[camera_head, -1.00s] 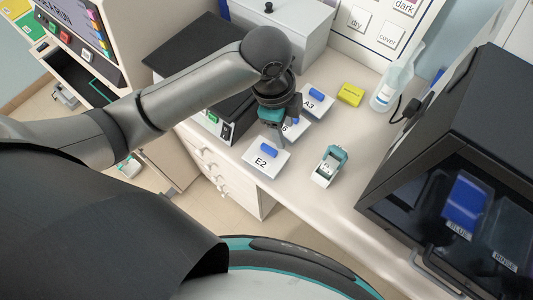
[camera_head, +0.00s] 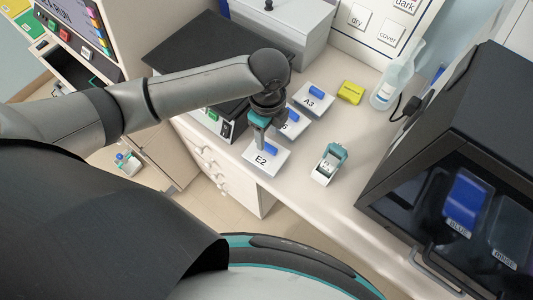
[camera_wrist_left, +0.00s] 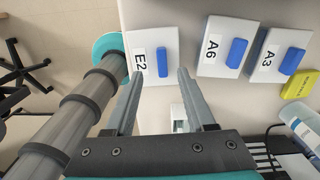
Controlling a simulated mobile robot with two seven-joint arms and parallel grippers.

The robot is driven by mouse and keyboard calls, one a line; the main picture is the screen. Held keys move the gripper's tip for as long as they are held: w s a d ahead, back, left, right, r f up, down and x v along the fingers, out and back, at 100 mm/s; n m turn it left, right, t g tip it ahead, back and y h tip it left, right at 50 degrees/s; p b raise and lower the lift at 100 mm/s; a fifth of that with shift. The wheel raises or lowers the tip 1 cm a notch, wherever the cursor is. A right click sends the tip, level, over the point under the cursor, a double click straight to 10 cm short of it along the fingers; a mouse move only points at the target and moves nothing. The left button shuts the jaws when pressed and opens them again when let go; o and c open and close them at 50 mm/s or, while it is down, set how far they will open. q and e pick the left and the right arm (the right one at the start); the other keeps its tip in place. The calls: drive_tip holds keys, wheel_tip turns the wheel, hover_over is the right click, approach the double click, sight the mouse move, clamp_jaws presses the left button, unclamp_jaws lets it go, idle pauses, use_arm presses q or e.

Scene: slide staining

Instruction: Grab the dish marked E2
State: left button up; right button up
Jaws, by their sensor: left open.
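The dish marked E2 (camera_head: 276,165) is a white square with a blue handle on the counter's front edge, nearest me in its row. In the left wrist view the E2 dish (camera_wrist_left: 148,72) lies just ahead of the fingertips, its blue handle roughly between them. My left gripper (camera_head: 263,146) is open and empty above the dish; its fingers also show in the left wrist view (camera_wrist_left: 160,82). In the head view the fingers cover part of the dish. My right gripper is not in view.
The A6 dish (camera_wrist_left: 215,65) and A3 dish (camera_head: 313,107) stand behind E2. A teal-and-white holder (camera_head: 329,165) is to its right. A yellow block (camera_head: 351,92) and a bottle (camera_head: 391,84) are farther back. A dark cabinet (camera_head: 460,170) stands at right.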

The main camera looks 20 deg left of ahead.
sight(269, 146)
use_arm(q)
drive_tip(key=shift+w+d+f, duration=0.1)
drive_tip(key=shift+d+f, duration=0.05)
drive_tip(key=shift+f, duration=2.5)
clamp_jaws()
